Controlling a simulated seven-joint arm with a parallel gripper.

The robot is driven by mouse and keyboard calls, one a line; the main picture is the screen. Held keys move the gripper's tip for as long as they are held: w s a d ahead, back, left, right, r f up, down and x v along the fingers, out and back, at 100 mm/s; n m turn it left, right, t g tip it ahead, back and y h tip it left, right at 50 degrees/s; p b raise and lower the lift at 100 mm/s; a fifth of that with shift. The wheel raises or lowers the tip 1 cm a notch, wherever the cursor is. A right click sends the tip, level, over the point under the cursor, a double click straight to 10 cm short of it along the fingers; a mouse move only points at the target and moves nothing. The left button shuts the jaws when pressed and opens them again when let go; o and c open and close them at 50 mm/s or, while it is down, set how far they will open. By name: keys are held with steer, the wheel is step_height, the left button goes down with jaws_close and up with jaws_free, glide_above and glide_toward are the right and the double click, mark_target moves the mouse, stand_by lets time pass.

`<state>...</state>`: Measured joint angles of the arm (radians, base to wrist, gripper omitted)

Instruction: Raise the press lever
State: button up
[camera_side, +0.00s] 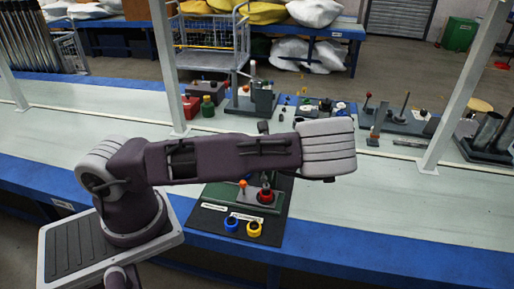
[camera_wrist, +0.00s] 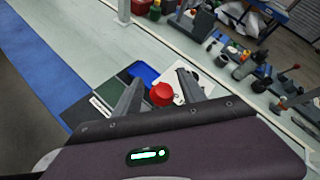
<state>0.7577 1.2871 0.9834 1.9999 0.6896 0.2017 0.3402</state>
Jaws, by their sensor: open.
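In the side view a dark green station (camera_side: 228,197) sits below my forearm at the bench's near edge. It bears a small orange knob (camera_side: 243,184) and a round red knob (camera_side: 265,196). I cannot tell for certain which part is the press lever. In the wrist view my gripper (camera_wrist: 160,80) is open, with one dark finger on each side of a red knob (camera_wrist: 161,94). The knob appears between the fingers; whether they touch it is unclear. My arm largely hides the gripper and the upper part of the station in the side view.
A lever with a red ball (camera_side: 368,97) stands on a grey base at the back right. White posts (camera_side: 462,90) rise from the bench. The bench right of the station is clear.

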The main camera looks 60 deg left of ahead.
steer(key=v, duration=0.5)
steer(key=shift+d+r, duration=0.2)
steer(key=shift+d, duration=0.05)
steer(key=s+d+r+n+t+h, duration=0.1)
steer(key=s+d+r+n+h, duration=0.5)
steer(key=s+r, duration=0.5)
steer(key=s+d+r+n+t+h, duration=0.1)
steer(key=s+d+r+n+h, duration=0.4)
steer(key=s+d+r+n, duration=0.4)
step_height(320, 180, up, 2)
steer(key=shift+s+r+t+h, duration=0.1)
steer(key=shift+s+t+h, duration=0.25)
steer(key=shift+s, duration=0.5)
